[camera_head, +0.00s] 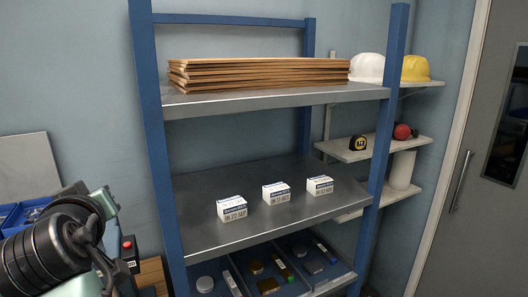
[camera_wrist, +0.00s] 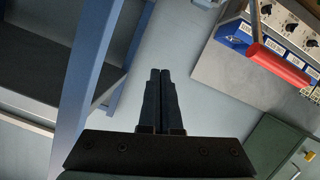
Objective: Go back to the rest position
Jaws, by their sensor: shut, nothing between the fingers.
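My gripper (camera_wrist: 160,75) is in the wrist view with its two black fingers pressed together and nothing between them. It points at open floor and wall space beside a blue upright of the cart (camera_wrist: 88,80). In the head view the tooling cart (camera_head: 160,140) stands ahead with blue posts and grey metal shelves. Part of my arm fills the lower left there, and my fingertips do not show clearly in that view. Three small white boxes stand apart in a row on the middle shelf: the left box (camera_head: 232,208), the middle box (camera_head: 276,193) and the right box (camera_head: 320,186).
Flat brown boards (camera_head: 258,72) lie stacked on the top shelf. Low trays (camera_head: 270,285) with small parts sit below. A wall rack holds a white helmet (camera_head: 367,68) and a yellow helmet (camera_head: 415,68). A grey door (camera_head: 490,150) is at right. A red cylinder (camera_wrist: 278,65) overhangs a bench.

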